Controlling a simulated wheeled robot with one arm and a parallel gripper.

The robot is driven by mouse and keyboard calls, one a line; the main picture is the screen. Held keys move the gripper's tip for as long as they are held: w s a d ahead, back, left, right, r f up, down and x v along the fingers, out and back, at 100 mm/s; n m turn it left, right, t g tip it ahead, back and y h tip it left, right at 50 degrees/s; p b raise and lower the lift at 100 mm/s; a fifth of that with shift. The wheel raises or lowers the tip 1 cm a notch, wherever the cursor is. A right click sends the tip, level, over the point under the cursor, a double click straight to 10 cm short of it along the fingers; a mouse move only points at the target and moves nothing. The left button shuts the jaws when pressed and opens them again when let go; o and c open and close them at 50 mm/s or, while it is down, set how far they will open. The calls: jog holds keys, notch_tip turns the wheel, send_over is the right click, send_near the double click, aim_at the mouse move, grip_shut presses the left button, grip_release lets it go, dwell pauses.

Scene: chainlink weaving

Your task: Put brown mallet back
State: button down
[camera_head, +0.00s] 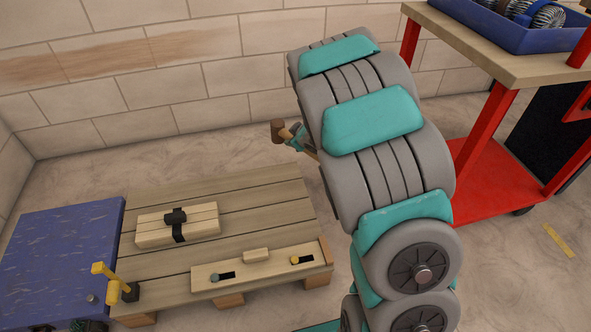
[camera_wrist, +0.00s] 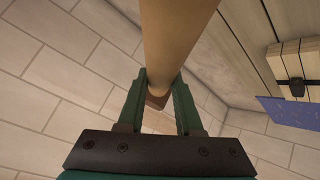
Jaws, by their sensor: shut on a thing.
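The brown mallet (camera_head: 278,131) shows in the head view just left of my arm, mostly hidden behind it. Its brown end sticks out to the left in front of the brick wall and floor. In the wrist view its thick tan handle (camera_wrist: 178,40) runs between the two green fingers of my gripper (camera_wrist: 160,76), with a brown part (camera_wrist: 157,102) below. My gripper is shut on the handle. In the head view my gripper (camera_head: 298,138) is partly hidden by my arm, beyond the pallet's upper right corner.
A wooden pallet (camera_head: 255,204) bears a strapped wooden block (camera_head: 200,222) and a slotted wooden board (camera_head: 210,281). A yellow tool (camera_head: 103,270) stands by a blue surface (camera_head: 60,245) at left. A red cart (camera_head: 480,188) with a blue tray (camera_head: 515,38) stands at right.

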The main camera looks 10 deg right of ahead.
jog(key=f+n+b, duration=0.1)
jog(key=f+b, duration=0.2)
jog(key=f, duration=0.5)
jog(key=w+d+f+n+y+b, duration=0.1)
jog(key=f+b, duration=0.2)
jog(key=f, duration=0.5)
jog(key=d+f+y+b, duration=0.1)
jog(key=f+b, duration=0.2)
jog(key=f, duration=0.5)
jog(key=shift+w+n+g+b, duration=0.15)
jog(key=shift+n+g+b, duration=0.15)
jog(key=shift+n+b, duration=0.1)
jog(key=shift+f, duration=0.5)
jog(key=c, duration=0.5)
grip_release()
jog(key=shift+r, duration=0.1)
jog(key=v, duration=0.7)
jog(key=shift+s+d+p, duration=0.2)
jog(key=shift+s+p, duration=0.1)
jog(key=shift+p, duration=0.15)
jog(key=shift+r, duration=0.2)
